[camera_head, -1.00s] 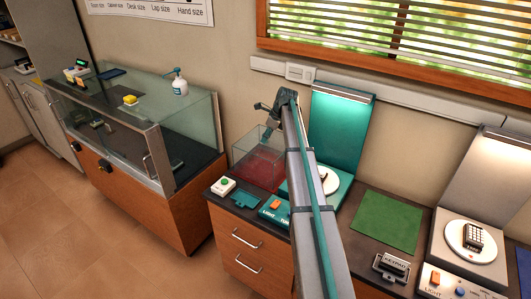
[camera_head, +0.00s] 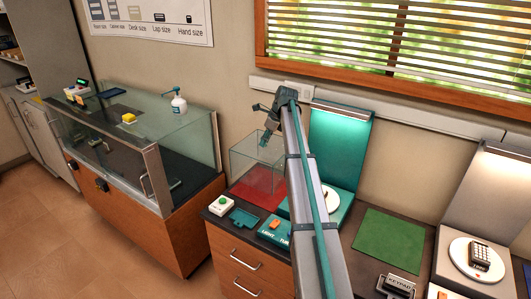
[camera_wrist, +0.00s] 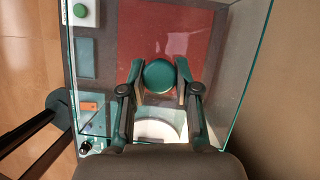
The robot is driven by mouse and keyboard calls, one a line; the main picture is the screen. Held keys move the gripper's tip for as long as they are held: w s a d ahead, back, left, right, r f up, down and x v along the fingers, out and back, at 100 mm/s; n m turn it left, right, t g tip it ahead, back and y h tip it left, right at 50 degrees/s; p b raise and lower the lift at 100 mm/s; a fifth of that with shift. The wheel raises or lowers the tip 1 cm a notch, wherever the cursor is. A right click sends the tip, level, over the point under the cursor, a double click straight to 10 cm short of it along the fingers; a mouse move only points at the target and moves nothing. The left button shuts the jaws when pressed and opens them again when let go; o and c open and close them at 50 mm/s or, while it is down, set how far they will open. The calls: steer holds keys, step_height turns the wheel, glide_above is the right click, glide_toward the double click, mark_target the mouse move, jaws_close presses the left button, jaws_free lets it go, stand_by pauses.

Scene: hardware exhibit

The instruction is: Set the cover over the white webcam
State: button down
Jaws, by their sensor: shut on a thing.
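The cover (camera_head: 240,160) is a clear box with teal edges. It shows above the red mat (camera_head: 266,180) and appears raised off it. In the wrist view its glass walls frame the picture and its round teal knob (camera_wrist: 159,75) sits between my fingers. My gripper (camera_head: 265,138) is shut on that knob, at the top of the cover; it also shows in the wrist view (camera_wrist: 160,84). A white round platform (camera_head: 301,201) by the teal backdrop is partly hidden by my arm. I cannot make out the white webcam there.
A teal backdrop (camera_head: 337,150) stands behind the platform. A white box with a green button (camera_head: 222,205) and a teal switch panel (camera_head: 272,232) line the counter's front. A green mat (camera_head: 389,240) lies bare to the right. A glass display case (camera_head: 190,140) stands left.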

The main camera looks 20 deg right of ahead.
step_height(320, 180, up, 3)
steer(key=shift+r, duration=0.1)
step_height(320, 180, up, 11)
steer(key=p, duration=0.7)
stand_by(0.5)
